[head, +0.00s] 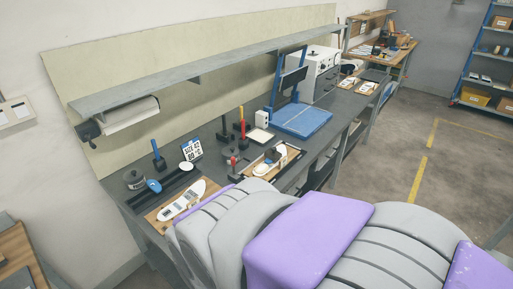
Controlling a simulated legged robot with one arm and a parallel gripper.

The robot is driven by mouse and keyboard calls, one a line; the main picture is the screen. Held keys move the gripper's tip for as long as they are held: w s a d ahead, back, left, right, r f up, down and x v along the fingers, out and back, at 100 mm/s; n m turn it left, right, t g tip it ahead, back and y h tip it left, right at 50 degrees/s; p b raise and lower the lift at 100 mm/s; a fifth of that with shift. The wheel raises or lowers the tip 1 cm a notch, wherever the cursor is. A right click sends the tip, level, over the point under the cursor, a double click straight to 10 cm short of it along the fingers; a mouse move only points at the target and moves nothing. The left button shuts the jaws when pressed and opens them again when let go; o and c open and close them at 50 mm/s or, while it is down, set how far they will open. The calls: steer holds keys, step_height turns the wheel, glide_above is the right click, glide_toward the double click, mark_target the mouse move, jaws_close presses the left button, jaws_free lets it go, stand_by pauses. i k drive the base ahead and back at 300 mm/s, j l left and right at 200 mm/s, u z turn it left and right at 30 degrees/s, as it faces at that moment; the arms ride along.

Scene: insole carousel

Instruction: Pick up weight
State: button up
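I cannot tell for sure which object is the weight. A dark grey, round, squat piece with a small top (134,179), which may be the weight, stands upright at the near left end of the dark workbench (207,146). My grey and purple arm fills the lower right of the head view, in front of the bench's near edge. My gripper is not visible.
By the round piece are a blue oval item (154,186), a blue-handled tool (158,158) and a white insole-shaped piece on a board (182,200). Floor at right is clear.

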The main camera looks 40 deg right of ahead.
mark_target(271, 153)
steer(key=z, duration=1.5)
steer(key=i+l, duration=0.9)
